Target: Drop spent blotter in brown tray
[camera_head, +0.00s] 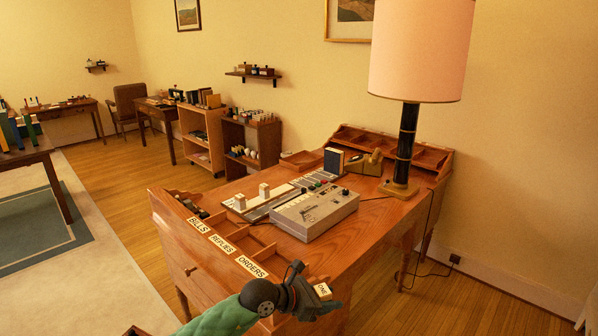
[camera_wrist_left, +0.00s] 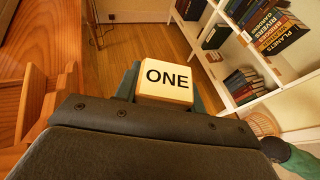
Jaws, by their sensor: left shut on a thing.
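My left gripper (camera_head: 318,296) is at the front of the wooden desk, low in the head view. It is shut on a cream block marked ONE (camera_wrist_left: 165,82), held between the dark fingers; the block also shows in the head view (camera_head: 323,290). I cannot tell whether this block is the spent blotter. A brown edge (camera_head: 135,332), perhaps of a tray, just shows at the bottom of the head view; most of it is cut off. My right gripper is not in view.
The desk (camera_head: 372,218) carries a grey machine (camera_head: 315,211), a lamp (camera_head: 407,140), two small cream-topped blocks on a pale board (camera_head: 252,206), and compartments labelled BILLS, REPLIES and ORDERS (camera_head: 252,266). A white bookshelf (camera_wrist_left: 250,65) stands beyond in the wrist view.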

